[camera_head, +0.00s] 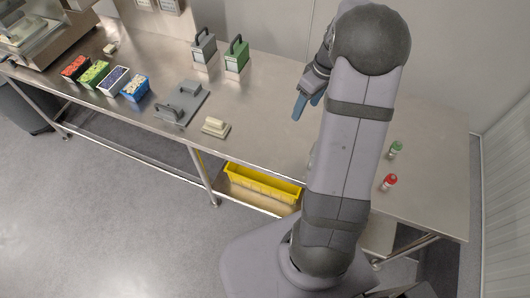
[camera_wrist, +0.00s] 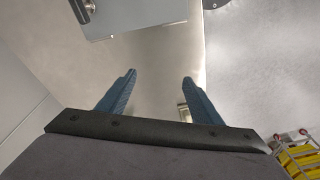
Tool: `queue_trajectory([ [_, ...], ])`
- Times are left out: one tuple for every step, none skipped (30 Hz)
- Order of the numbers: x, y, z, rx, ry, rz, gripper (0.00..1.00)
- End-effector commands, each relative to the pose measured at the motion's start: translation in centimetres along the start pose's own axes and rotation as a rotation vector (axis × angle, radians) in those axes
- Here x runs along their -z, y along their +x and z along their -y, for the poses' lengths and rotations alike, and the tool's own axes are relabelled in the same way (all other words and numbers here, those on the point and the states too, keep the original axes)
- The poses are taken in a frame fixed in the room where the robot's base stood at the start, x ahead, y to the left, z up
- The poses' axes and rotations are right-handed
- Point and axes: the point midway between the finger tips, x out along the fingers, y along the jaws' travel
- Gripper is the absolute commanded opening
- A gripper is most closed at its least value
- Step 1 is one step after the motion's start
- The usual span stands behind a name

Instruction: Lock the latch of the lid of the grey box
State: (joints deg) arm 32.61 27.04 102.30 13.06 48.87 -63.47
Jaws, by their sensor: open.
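A grey box (camera_head: 203,49) with a dark handle on top stands upright at the back of the steel table, beside a similar green box (camera_head: 236,55). Its lid and latch are too small to make out. My gripper (camera_head: 308,104) is open and empty over the table, to the right of both boxes and apart from them. In the wrist view its two blue fingers (camera_wrist: 160,76) are spread with nothing between them. A pale grey flat thing (camera_wrist: 135,18) with a metal fitting lies beyond the fingertips; I cannot tell what it is.
Several filled bins (camera_head: 95,75) stand at left. Green (camera_head: 396,149) and red (camera_head: 389,182) bottles stand at right. A yellow crate (camera_head: 262,181) sits below. Mid-table has free room.

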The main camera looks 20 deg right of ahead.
Motion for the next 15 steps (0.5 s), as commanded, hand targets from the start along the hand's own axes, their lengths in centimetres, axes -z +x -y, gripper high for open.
queue_trajectory([
  [0.3, 0.1, 1.0, -0.007, 0.009, 0.005, 0.59],
  [0.4, 0.2, 1.6, -0.011, 0.02, 0.008, 0.59],
  [0.6, 0.4, 2.3, -0.017, 0.033, 0.011, 0.59],
  [0.7, 0.4, 2.8, -0.022, 0.044, 0.013, 0.59],
  [0.7, 0.5, 3.3, -0.025, 0.053, 0.015, 0.59],
  [0.8, 0.6, 4.0, -0.032, 0.065, 0.017, 0.59],
  [0.9, 0.7, 4.5, -0.037, 0.074, 0.018, 0.59],
  [1.0, 0.8, 5.0, -0.041, 0.083, 0.02, 0.59],
  [1.0, 0.9, 5.7, -0.047, 0.097, 0.02, 0.59],
  [1.1, 1.1, 6.3, -0.051, 0.106, 0.021, 0.59],
  [1.1, 1.3, 6.8, -0.056, 0.116, 0.021, 0.59],
  [1.1, 1.4, 7.5, -0.061, 0.126, 0.022, 0.59],
  [1.1, 1.5, 8.0, -0.066, 0.136, 0.022, 0.59],
  [1.1, 1.6, 8.5, -0.07, 0.145, 0.021, 0.59],
  [1.0, 1.8, 9.2, -0.075, 0.157, 0.02, 0.59],
])
